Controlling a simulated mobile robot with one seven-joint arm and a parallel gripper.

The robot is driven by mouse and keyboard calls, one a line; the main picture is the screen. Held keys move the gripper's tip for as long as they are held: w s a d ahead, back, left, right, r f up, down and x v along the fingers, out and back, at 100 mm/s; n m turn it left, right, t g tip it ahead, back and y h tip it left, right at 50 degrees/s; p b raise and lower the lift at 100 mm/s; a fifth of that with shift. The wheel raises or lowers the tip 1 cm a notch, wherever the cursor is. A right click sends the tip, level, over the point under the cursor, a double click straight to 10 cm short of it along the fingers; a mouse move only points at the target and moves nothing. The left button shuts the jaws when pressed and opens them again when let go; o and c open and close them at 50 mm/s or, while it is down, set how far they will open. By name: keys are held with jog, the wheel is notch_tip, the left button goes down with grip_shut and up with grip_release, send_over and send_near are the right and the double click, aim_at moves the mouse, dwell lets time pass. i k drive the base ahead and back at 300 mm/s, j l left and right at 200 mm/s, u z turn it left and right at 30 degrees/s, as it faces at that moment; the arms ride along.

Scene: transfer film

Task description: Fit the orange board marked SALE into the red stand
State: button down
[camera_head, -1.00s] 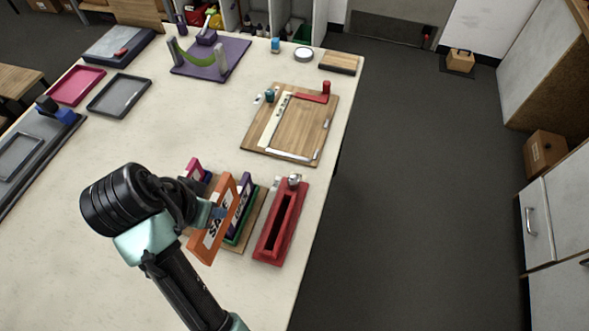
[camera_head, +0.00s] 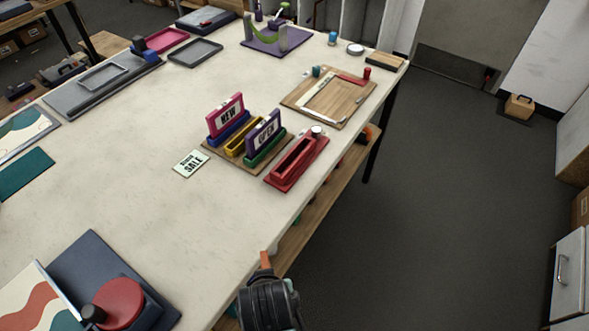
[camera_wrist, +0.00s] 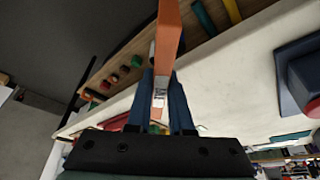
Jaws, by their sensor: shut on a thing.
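The red stand (camera_head: 283,180) lies near the table's right edge, its long slot empty, with a round pale piece at its far end. My gripper (camera_wrist: 160,95) is shut on the orange board (camera_wrist: 168,35), which rises between its two blue fingers in the wrist view. In the head view only a small orange edge of the board (camera_head: 265,260) shows above my dark wrist, at the bottom by the table's edge, well apart from the stand. The board's SALE face is mostly hidden; only a bit of white label shows between the fingers.
Left of the stand, a wooden base (camera_head: 213,149) carries a pink NEW board (camera_head: 226,115) in a blue stand, a purple board (camera_head: 263,132) in a green stand and an empty yellow stand (camera_head: 242,138). A pale SALE card (camera_head: 191,163) lies nearby. The table's front middle is clear.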

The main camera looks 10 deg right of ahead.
aim_at(288, 171)
jog(key=i+l+u, duration=0.2)
jog(key=l, duration=0.3)
jog(key=l+u, duration=0.2)
jog(key=l, duration=0.35)
jog(key=i+l+u, duration=0.1)
jog(key=l+u, duration=0.15)
jog(key=l, duration=0.3)
